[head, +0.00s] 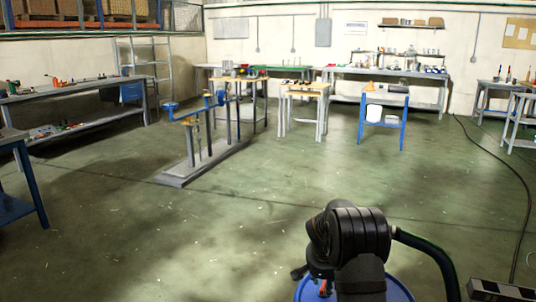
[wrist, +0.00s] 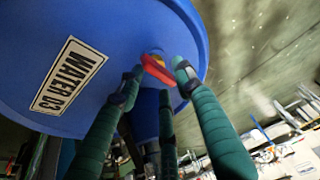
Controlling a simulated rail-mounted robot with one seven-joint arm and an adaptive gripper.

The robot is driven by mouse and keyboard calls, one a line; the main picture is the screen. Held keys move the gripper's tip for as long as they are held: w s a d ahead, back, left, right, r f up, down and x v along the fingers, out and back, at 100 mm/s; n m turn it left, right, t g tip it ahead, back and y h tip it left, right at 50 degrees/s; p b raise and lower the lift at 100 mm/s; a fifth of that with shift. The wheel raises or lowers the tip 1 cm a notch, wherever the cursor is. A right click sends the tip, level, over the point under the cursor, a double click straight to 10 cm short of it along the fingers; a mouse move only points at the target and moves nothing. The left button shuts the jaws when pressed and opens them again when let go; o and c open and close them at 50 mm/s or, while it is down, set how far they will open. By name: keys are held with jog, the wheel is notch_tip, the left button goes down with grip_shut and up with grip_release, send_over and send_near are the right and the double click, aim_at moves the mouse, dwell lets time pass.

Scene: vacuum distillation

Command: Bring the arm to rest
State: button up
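A blue drum (wrist: 105,30) fills the upper left of the wrist view, with a white label (wrist: 69,76) that seems to read WATER 03. Its blue top also shows under my arm in the head view (head: 400,290). A small red and yellow part (wrist: 157,70), perhaps a valve handle, shows by the drum between my fingertips. My gripper (wrist: 158,76) has its green-sleeved fingers spread apart, with tips on either side of the red part. I cannot tell whether they touch it. In the head view my wrist hides most of the gripper.
A workbench (head: 85,93) lines the left wall. A small blue-legged table (head: 388,97) and several benches stand at the back. A dark cable (head: 500,165) lies on the right. The middle floor is clear.

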jog(key=shift+r, duration=0.1)
jog(key=v, duration=1.2)
jog(key=x, duration=1.1)
jog(key=shift+f, duration=0.3)
jog(key=shift+w+d+p, duration=0.15)
jog(key=shift+d+p, duration=0.05)
jog(key=shift+p, duration=0.25)
jog(key=n+p, duration=0.1)
jog(key=p, duration=0.1)
jog(key=shift+r+n+y+p, duration=0.1)
jog(key=shift+n+y+p, duration=0.2)
jog(key=shift+y+p, duration=0.1)
jog(key=shift+f+n+y+p, duration=0.3)
jog(key=shift+n+p, duration=0.6)
jog(key=shift+w, duration=0.1)
